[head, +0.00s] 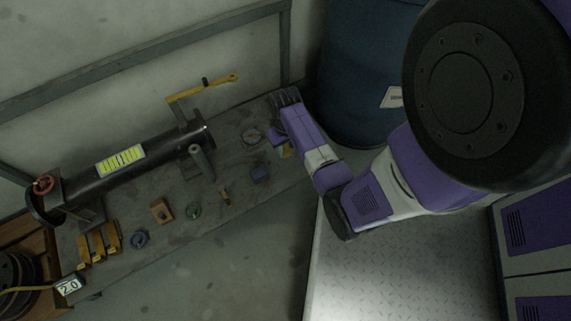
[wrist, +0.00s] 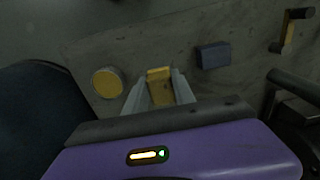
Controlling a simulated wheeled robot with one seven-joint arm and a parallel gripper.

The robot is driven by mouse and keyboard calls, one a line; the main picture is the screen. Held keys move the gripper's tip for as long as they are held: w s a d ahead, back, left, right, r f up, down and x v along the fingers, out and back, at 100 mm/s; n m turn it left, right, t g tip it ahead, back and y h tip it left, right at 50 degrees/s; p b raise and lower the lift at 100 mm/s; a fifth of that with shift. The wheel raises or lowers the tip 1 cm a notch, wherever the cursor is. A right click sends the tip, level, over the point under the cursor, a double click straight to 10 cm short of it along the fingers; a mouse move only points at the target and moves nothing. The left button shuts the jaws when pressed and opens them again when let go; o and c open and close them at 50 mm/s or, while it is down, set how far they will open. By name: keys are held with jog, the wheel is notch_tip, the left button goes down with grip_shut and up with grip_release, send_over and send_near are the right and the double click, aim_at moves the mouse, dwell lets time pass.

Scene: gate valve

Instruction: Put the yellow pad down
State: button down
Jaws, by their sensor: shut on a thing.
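My gripper (wrist: 159,84) is shut on the yellow pad (wrist: 159,92), a small yellow block between its two grey fingers in the wrist view. In the head view my gripper (head: 281,146) is over the right end of the grey bench (head: 232,165), and a bit of the pad (head: 286,152) shows beside it. The pad is over the bench top; I cannot tell whether it touches it. Part of the pad is hidden by the fingers.
A round yellow-faced piece (wrist: 108,82) lies left of the pad and a blue block (wrist: 213,55) to its right. A black pipe with a yellow lever (head: 203,88) runs along the bench back. A blue drum (head: 358,75) stands close by on the right. Several small parts lie toward the left.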

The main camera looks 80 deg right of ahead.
aim_at(285, 165)
notch_tip(285, 165, down, 8)
jog(key=b, duration=0.4)
jog(key=shift+f, duration=0.25)
jog(key=shift+f, duration=0.2)
jog(key=c, duration=1.1)
grip_release()
jog(key=shift+o, duration=0.2)
jog(key=shift+r, duration=0.1)
